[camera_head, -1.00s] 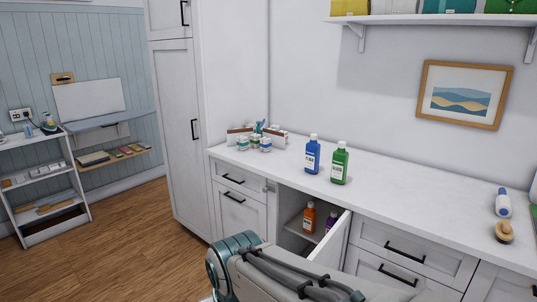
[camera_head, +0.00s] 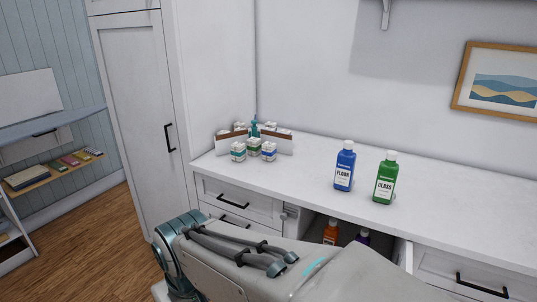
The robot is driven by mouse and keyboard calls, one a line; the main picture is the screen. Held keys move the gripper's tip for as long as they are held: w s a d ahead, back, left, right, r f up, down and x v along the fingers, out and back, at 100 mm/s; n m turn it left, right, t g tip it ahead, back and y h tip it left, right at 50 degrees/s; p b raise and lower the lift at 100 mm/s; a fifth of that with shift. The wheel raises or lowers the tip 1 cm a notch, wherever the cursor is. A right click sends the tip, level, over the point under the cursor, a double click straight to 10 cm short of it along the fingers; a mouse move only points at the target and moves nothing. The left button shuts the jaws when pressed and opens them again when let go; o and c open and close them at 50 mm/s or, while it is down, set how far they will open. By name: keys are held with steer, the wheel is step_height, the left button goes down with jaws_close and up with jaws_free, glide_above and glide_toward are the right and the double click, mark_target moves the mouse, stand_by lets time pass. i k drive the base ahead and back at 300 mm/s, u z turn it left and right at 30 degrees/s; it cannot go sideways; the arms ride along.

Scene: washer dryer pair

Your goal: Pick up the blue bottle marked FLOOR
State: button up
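The blue bottle (camera_head: 344,168) has a white cap and a white label that reads FLOOR. It stands upright on the white countertop (camera_head: 320,202), near the counter's middle. A green bottle (camera_head: 385,180) labelled GLASS stands upright just to its right, with a small gap between them. My arm crosses the bottom of the view, in front of the counter and below the bottles. My gripper is outside the view.
Several small white jars (camera_head: 254,147) and a teal pump bottle stand at the counter's left end. An open compartment below holds an orange bottle (camera_head: 331,232) and a purple one (camera_head: 362,237), partly hidden by my arm. A tall white cabinet (camera_head: 140,110) stands left.

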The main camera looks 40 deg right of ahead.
mark_target(347, 159)
steer(key=i, duration=2.05)
steer(key=z, duration=3.8)
steer(key=i, duration=0.5)
steer(key=z, duration=0.1)
